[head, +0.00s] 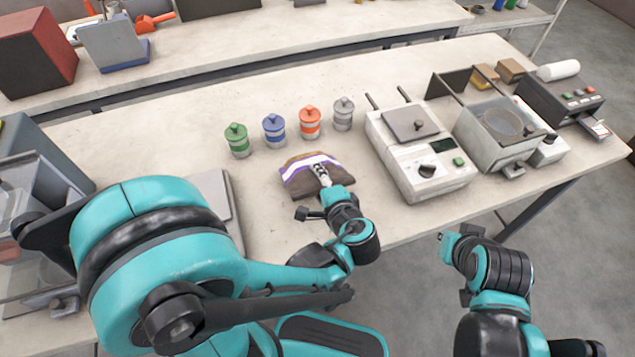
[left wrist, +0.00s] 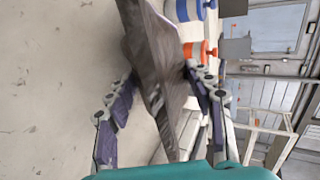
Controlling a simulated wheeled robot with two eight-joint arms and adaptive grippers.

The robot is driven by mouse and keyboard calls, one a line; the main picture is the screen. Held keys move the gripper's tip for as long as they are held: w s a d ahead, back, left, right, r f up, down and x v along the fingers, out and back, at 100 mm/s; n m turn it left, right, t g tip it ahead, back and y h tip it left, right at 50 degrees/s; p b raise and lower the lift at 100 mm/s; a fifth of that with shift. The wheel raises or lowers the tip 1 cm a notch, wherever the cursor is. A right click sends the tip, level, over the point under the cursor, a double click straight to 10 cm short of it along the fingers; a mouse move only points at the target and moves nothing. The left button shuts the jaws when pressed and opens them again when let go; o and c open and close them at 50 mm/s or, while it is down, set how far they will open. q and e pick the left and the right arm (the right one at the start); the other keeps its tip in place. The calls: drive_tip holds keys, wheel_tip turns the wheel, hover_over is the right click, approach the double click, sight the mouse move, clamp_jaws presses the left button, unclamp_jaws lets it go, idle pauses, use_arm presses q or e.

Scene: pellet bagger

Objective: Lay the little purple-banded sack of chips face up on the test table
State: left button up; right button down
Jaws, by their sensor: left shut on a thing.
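The little sack (head: 308,184) is dark brown with a purple and white band across it. It is over the table (head: 110,150), in front of a row of lidded cans. My left gripper (head: 323,178) is shut on it from the near side. In the left wrist view the sack (left wrist: 155,65) sits between the two fingers of the left gripper (left wrist: 160,90). I cannot tell whether its underside touches the table. My right gripper (head: 450,245) is off the table's front edge, apart from everything; its fingers do not show clearly.
Green (head: 237,141), blue (head: 274,131), red (head: 310,123) and grey (head: 343,114) cans stand just behind the sack. A white device (head: 425,165) is to the right, with more machines beyond. A pale flat plate (head: 215,200) lies at left. Bare tabletop lies between the plate and sack.

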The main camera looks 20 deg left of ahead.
idle(0.3)
use_arm(q)
drive_tip(key=o, duration=1.8)
drive_tip(key=shift+c, duration=0.2)
drive_tip(key=v, duration=1.2)
drive_tip(key=shift+s+f, duration=0.1)
drive_tip(key=shift+f, duration=0.05)
